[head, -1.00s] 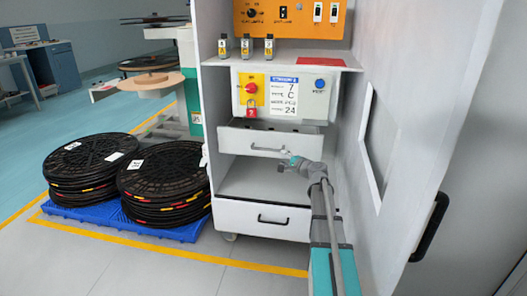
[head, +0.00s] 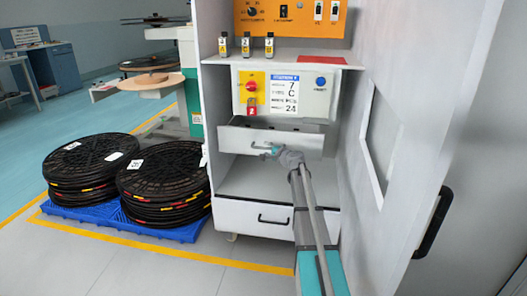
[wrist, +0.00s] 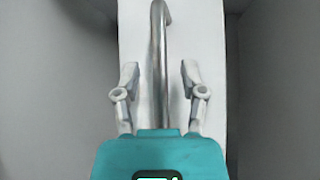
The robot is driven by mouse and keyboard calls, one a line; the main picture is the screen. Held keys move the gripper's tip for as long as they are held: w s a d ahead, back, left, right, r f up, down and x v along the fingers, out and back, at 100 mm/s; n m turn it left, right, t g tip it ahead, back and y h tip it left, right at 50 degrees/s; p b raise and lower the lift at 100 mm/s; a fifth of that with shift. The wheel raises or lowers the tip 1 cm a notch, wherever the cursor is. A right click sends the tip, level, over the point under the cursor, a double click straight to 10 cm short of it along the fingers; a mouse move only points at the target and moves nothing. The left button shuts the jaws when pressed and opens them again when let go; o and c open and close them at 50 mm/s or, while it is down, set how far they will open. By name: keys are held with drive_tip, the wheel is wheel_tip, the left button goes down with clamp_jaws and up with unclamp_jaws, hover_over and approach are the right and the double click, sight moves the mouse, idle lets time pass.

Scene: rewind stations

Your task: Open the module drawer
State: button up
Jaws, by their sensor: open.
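My gripper (head: 266,150) is at this handle, open. In the wrist view the metal handle (wrist: 158,35) runs between the two spread fingers of my gripper (wrist: 160,75), with gaps on both sides. The drawer front (wrist: 135,35) is pale behind it. The handle's far part is partly hidden by my gripper in the head view. A lower drawer (head: 315,222) with a black handle is shut.
The open cabinet door (head: 420,110) with a black handle stands right of my arm. A control box (head: 315,95) with a red knob and padlock sits above the drawer. Stacks of black reels (head: 75,160) lie on a blue pallet (head: 145,230) at left.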

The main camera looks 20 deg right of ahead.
drive_tip(key=shift+x, duration=0.95)
drive_tip(key=shift+c, duration=0.2)
clamp_jaws()
drive_tip(key=shift+a, duration=0.3)
drive_tip(key=shift+d, duration=0.1)
drive_tip(key=shift+s, duration=0.1)
